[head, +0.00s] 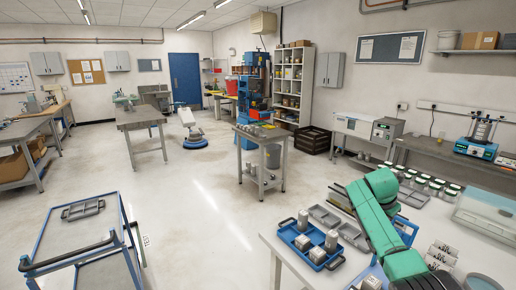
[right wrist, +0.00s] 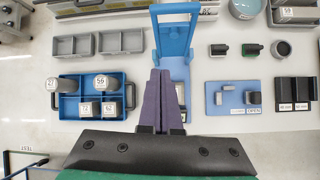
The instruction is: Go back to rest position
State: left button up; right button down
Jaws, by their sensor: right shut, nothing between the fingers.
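My right gripper (right wrist: 160,72) shows in the right wrist view with its purple fingers together and nothing between them. It is above the table, over a blue frame-like stand (right wrist: 174,45) that the fingers partly cover. In the head view my green right arm (head: 383,225) comes in from the lower right and bends over the table; its fingers cannot be made out there. My left arm and gripper are in neither view.
A white table (head: 285,248) bears a blue tray (right wrist: 68,83) with several labelled grey cylinders, and a grey compartment tray (right wrist: 97,54). A blue plate (right wrist: 232,112) and dark bins (right wrist: 294,90) lie to the right. A blue cart (head: 125,232) stands left; the floor between is clear.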

jog(key=s+a+f+m+y, duration=0.2)
jog(key=s+a+f+m, duration=0.4)
jog(key=f, duration=0.4)
jog(key=s+a+f+m+y, duration=0.1)
jog(key=s+a+f+m, duration=0.3)
jog(key=s+a+f, duration=0.45)
jog(key=s+a+m+y, duration=0.25)
jog(key=s+m, duration=0.95)
jog(key=s, duration=1)
notch_tip(320, 180, down, 30)
jog(key=s+r+g+b, duration=0.1)
jog(key=s+g+b, duration=0.15)
jog(key=b, duration=0.45)
pick_arm(q)
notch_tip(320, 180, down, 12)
jog(key=b, duration=0.4)
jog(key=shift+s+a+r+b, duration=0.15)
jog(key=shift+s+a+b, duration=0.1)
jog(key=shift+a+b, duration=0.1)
pick_arm(e)
jog(key=s+d+f+n, duration=0.1)
jog(key=s+d+f, duration=0.1)
jog(key=s+f, duration=1.4)
notch_tip(320, 180, down, 3)
jog(key=shift+s+d+r+g, duration=0.1)
jog(key=shift+s+d+g, duration=0.15)
jog(key=shift+g, duration=0.1)
